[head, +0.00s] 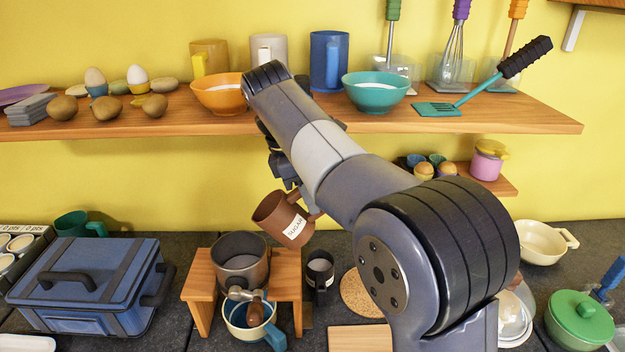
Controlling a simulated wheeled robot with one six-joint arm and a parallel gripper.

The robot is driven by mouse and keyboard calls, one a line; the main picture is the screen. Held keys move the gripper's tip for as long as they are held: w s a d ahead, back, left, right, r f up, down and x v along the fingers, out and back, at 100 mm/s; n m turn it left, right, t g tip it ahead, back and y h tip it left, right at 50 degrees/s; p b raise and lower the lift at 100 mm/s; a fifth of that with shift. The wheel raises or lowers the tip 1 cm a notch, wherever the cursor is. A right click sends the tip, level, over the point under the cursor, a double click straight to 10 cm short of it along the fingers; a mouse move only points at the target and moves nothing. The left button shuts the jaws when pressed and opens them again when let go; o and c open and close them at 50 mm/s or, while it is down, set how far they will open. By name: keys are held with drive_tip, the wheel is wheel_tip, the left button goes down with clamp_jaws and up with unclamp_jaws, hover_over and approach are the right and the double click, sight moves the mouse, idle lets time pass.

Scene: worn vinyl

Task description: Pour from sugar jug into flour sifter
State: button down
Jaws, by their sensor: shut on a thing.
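The brown sugar jug (272,220), with a white SUGAR label, is in the air in the head view, tilted with its mouth to the left. My gripper (296,192) is shut on the jug; its fingers are mostly hidden behind my arm and the jug. The flour sifter (240,278) is a dark grey round pot with a side crank. It sits on a small wooden stand (200,285), below and left of the jug. The jug's mouth is above the sifter's right side, apart from it. I see no stream of sugar.
A dark mug (320,268) stands right of the stand. A blue lidded box (85,270) is at left. A wooden shelf (200,128) with bowls and mugs runs behind. A green pot (580,318) stands at far right.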

drive_tip(key=d+y, duration=0.2)
drive_tip(key=shift+d+r+y, duration=0.2)
drive_tip(key=shift+y, duration=0.2)
drive_tip(key=d+y, duration=0.2)
drive_tip(key=shift+w+g+y, duration=0.15)
drive_tip(key=shift+g+y, duration=0.15)
drive_tip(key=shift+y, duration=0.1)
drive_tip(key=shift+w+d+r+y+b, duration=0.1)
drive_tip(key=shift+d+y+b, duration=0.6)
drive_tip(key=shift+y, duration=0.6)
